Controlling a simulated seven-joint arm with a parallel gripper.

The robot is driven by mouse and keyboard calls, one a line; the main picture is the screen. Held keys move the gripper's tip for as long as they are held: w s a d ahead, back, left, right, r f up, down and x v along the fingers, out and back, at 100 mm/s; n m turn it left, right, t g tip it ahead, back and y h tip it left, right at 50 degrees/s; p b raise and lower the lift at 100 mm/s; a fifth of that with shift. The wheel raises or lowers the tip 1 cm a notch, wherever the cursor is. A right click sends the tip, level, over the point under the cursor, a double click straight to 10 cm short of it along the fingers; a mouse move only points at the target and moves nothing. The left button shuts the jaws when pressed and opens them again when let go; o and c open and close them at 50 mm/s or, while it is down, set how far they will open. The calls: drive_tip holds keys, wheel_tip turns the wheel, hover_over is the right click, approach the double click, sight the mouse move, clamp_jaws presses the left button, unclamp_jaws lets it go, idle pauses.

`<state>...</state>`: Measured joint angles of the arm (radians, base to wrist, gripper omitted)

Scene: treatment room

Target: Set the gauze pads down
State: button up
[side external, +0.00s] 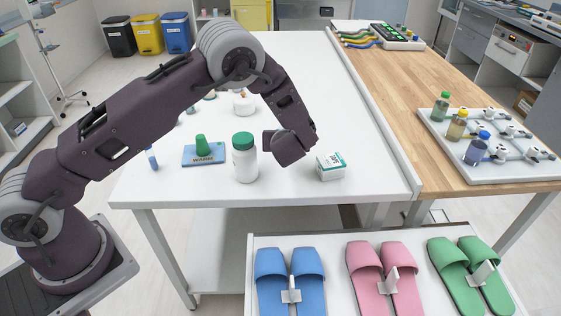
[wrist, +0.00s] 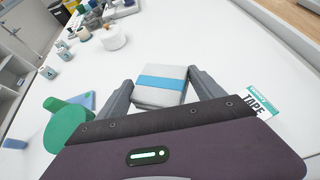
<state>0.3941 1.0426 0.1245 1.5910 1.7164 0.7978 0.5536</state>
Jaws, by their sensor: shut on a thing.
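The gauze pads (wrist: 161,82) are a white square stack with a blue band around it, seen in the wrist view. My gripper (wrist: 163,92) is shut on them, with one dark finger on each side. In the side external view my gripper (side external: 289,147) is low over the white table (side external: 310,75), between a bottle and a tape box. The gauze pads are hidden behind it there. I cannot tell whether the pads touch the table.
A white bottle with a green cap (side external: 244,160) stands left of my gripper. A box marked TAPE (side external: 330,168) is close on the right. A blue block with a green knob (side external: 203,154) lies farther left. The table beyond is mostly clear.

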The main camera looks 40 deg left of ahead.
drive_tip(key=shift+w+a+r+n, duration=0.25)
drive_tip(key=shift+a+r+n, duration=0.15)
drive_tip(key=shift+a+r, duration=0.45)
drive_tip(key=shift+a+f+g+y, duration=0.1)
drive_tip(key=shift+a+g+y, duration=0.2)
drive_tip(key=shift+a+y, duration=0.1)
wheel_tip(320, 180, down, 9)
drive_tip(key=shift+f, duration=0.2)
drive_tip(key=shift+f, duration=0.1)
drive_tip(key=o, duration=1.1)
drive_tip(key=shift+c, duration=0.2)
